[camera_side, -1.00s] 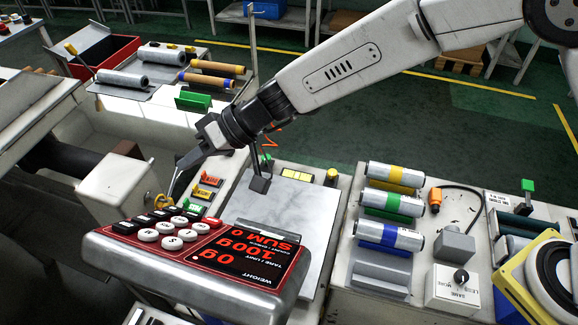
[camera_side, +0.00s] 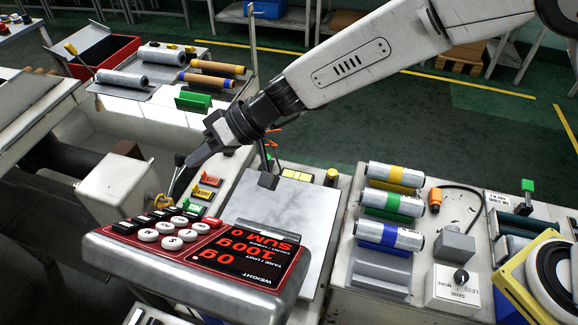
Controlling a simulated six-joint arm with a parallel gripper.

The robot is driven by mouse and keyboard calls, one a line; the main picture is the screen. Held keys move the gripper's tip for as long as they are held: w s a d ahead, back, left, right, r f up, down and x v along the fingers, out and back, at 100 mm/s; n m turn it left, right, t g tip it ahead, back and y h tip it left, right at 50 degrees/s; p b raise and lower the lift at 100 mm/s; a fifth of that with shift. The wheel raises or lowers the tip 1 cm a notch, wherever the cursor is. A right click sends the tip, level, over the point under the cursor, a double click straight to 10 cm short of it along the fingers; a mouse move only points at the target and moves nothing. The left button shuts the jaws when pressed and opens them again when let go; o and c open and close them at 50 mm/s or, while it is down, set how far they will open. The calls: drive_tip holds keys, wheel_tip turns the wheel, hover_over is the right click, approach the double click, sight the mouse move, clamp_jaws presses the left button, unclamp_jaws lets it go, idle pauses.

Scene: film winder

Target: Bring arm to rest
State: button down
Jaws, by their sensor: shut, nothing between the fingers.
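My gripper (camera_side: 191,159) is shut and empty. It hangs in the air at the end of my arm, left of the middle of the picture, pointing down and left. The gripper appears above the small orange, red and green switches (camera_side: 205,194) and behind the weighing display (camera_side: 240,262), which reads 0g, 100g and SUM 0.
A pale flat plate (camera_side: 300,228) lies right of the display. Several film rolls with yellow, green and blue bands (camera_side: 388,236) lie on the right bench. More rolls (camera_side: 217,68) and a red bin (camera_side: 105,58) are at the back left. Open green floor lies behind the benches.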

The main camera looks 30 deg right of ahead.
drive_tip(key=s+d+f+m+h, duration=0.2)
drive_tip(key=d+h, duration=0.1)
drive_tip(key=d, duration=0.9)
drive_tip(key=s+d+f+m+h, duration=0.1)
drive_tip(key=s+d+f+h, duration=0.2)
drive_tip(key=d, duration=0.9)
drive_tip(key=s+d+m+h, duration=0.1)
drive_tip(key=s+d+h, duration=0.1)
drive_tip(key=s+d, duration=0.3)
drive_tip(key=s+d+f+m+h, duration=0.1)
drive_tip(key=s+d+h, duration=0.2)
drive_tip(key=d, duration=0.9)
drive_tip(key=s, duration=0.3)
